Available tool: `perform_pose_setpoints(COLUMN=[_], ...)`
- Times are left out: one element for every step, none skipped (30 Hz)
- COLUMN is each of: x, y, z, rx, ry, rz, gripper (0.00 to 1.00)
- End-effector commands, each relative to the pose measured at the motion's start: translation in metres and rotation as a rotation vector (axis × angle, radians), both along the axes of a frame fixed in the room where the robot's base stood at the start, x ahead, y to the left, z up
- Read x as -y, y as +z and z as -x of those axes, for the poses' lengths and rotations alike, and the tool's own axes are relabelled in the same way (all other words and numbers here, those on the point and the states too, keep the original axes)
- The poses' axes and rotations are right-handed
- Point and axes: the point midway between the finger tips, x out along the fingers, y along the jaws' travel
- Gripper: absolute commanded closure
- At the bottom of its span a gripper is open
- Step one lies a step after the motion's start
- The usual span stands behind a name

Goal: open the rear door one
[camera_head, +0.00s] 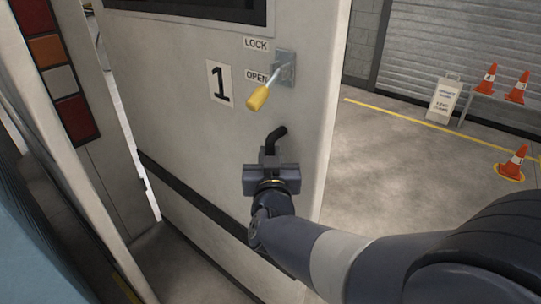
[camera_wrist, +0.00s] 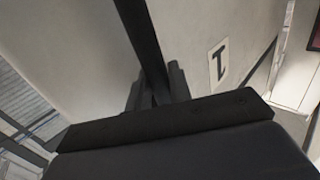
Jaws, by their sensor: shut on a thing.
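Rear door one (camera_head: 185,110) is a pale panel marked with a black "1" (camera_head: 219,85). It stands at an angle to the tail-light pillar, with a gap at its left edge and open floor past its right edge. A lever with a yellow grip (camera_head: 258,98) slants down-left from its metal plate, by the OPEN label (camera_head: 256,76). My gripper (camera_head: 270,157) is below the lever, shut on the black door handle (camera_head: 279,134). In the wrist view the dark handle bar (camera_wrist: 142,40) runs up from between the fingers (camera_wrist: 155,95). The handle's lower part is hidden.
The tail-light pillar (camera_head: 56,70) stands close on the left. The concrete floor (camera_head: 400,160) between door and cones is clear. A roller shutter (camera_head: 470,50) closes the back.

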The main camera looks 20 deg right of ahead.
Motion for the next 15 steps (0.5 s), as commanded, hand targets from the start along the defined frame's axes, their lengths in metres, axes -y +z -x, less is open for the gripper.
perform_pose_setpoints(x=[-0.0016,-0.0015,-0.0014,-0.0013,-0.0012,-0.0011,-0.001,-0.0008,-0.0007,-0.0007,-0.0006,-0.0005,-0.0005,-0.0004,-0.0004], y=[0.004,0.0039,0.0037,0.0034,0.0032,0.0028,0.0026,0.0023,0.0021,0.0019,0.0017,0.0016,0.0014,0.0013,0.0012], z=[-0.0014,-0.0014,-0.0012,-0.0011,-0.0011,-0.0009,-0.0008,-0.0008,-0.0007,-0.0006,-0.0006,-0.0006,-0.0005,-0.0004,-0.0004], rx=[0.009,0.009,0.008,0.007,0.007,0.006,0.006,0.005,0.005,0.004,0.004,0.003,0.003,0.003,0.002], ry=[0.004,0.004,0.004,0.004,0.004,0.003,0.003,0.002,0.002,0.002,0.002,0.002,0.001,0.001,0.001], rz=[0.003,0.003,0.002,0.002,0.002,0.002,0.002,0.001,0.001,0.001,0.001,0.001,0.001,0.001,0.001], gripper=[1.0,0.78,0.75,0.72,0.7,0.66,0.64,0.61,0.61,0.61,0.61,0.61,0.61,0.61,0.61])
